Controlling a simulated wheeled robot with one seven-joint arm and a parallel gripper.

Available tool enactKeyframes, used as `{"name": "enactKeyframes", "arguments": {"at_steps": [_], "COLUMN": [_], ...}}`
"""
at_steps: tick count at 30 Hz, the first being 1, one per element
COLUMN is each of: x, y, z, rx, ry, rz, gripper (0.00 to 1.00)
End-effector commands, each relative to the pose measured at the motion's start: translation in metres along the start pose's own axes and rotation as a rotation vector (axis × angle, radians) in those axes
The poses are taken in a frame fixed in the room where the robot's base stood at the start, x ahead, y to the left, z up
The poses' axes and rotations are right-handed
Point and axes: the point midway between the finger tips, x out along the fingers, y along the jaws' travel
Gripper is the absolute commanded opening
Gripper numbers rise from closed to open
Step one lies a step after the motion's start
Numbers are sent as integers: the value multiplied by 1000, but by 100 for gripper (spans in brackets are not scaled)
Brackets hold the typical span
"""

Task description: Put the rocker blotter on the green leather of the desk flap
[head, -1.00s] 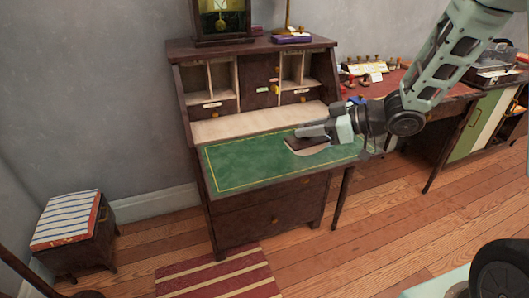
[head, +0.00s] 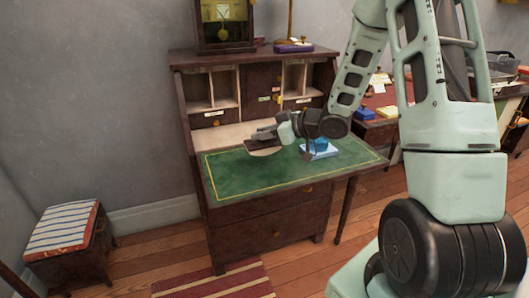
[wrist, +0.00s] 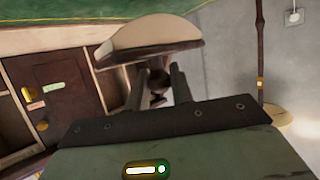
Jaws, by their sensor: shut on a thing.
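The rocker blotter (head: 265,150), a dark wooden top with a cream curved underside, is in my gripper (head: 266,136) over the back middle of the desk flap. In the wrist view, my gripper's two fingers (wrist: 158,72) are shut on the blotter's dark handle, and the blotter (wrist: 150,36) shows its cream side. The green leather (head: 240,176) with its gold border line lies open below; it also shows in the wrist view (wrist: 60,18). I cannot tell whether the blotter touches the leather.
A blue object on a pale blue base (head: 318,153) stands on the flap, right of the blotter. Pigeonholes (head: 212,90) and a small door rise behind. The leather's front left is clear. A red-topped table (head: 375,100) stands to the right, and a striped stool (head: 62,228) to the left.

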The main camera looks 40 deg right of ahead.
Motion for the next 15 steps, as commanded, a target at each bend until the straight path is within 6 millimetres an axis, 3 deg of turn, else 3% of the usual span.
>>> {"name": "enactKeyframes", "arguments": {"at_steps": [12, 15], "x": [18, 18], "y": [0, 0], "z": [41, 42], "rx": [0, -3], "ry": [1, 2], "rz": [-2, -1], "gripper": [0, 0]}}
